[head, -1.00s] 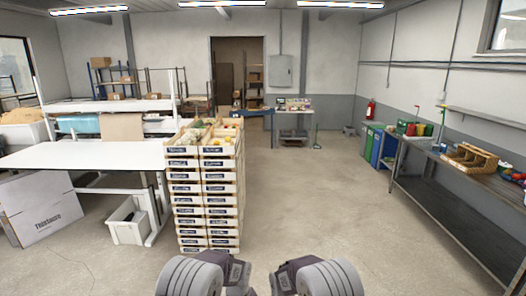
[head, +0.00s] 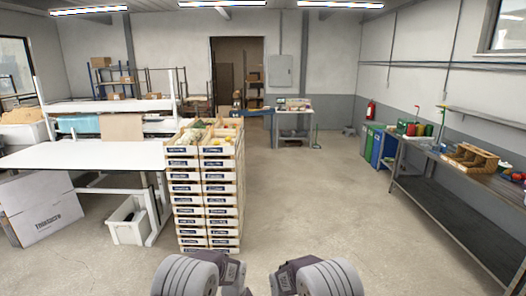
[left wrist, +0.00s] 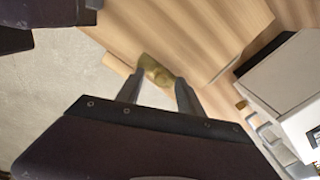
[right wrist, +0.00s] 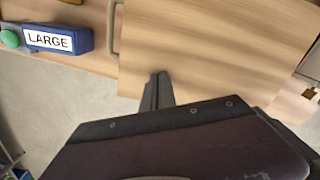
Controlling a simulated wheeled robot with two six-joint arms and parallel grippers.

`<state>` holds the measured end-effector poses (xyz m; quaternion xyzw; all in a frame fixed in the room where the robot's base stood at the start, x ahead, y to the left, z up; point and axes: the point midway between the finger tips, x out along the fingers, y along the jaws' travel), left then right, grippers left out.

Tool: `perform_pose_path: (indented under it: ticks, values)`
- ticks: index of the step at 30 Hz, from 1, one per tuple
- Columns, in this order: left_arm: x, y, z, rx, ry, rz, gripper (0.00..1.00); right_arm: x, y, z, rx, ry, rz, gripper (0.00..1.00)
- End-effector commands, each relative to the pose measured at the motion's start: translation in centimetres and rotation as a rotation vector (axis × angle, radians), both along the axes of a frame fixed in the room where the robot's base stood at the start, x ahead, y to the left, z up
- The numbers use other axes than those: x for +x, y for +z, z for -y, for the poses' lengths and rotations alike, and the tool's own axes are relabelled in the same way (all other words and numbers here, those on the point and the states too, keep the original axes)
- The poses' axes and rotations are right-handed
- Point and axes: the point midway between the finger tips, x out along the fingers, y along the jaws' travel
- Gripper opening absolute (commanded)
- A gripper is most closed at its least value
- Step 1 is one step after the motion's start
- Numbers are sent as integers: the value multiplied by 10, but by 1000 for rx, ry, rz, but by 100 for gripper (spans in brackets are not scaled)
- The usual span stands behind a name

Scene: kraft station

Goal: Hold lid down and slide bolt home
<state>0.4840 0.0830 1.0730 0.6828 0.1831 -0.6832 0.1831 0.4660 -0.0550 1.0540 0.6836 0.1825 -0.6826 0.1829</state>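In the left wrist view my left gripper (left wrist: 158,90) is open. A brass-coloured piece (left wrist: 155,70), perhaps the bolt, shows between and just beyond its fingertips; contact cannot be told. It lies at the edge of a light wooden surface (left wrist: 190,35). In the right wrist view my right gripper (right wrist: 157,82) has its fingers together with nothing visible between them. Its tips overlap the near edge of a wooden panel (right wrist: 210,45), perhaps the lid; touching cannot be told. The head view shows my arms at the bottom edge, but neither fingertips nor this woodwork.
A blue block marked LARGE (right wrist: 58,39) with a green knob (right wrist: 10,39) is left of the panel. A pale box (left wrist: 285,95) stands right of the left gripper.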

Motion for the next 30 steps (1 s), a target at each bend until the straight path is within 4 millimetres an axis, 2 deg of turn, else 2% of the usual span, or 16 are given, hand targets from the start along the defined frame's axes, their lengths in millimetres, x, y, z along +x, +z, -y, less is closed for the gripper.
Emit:
perform_pose_path:
  ticks: [10, 30]
  values:
    - [0, 3, 0, 0, 0, 1, 47, -2, -1, 0, -2, 0, -5, 0]
    - [0, 66, 0, 0, 0, 1, 47, -1, -1, 0, -2, 0, -5, 0]
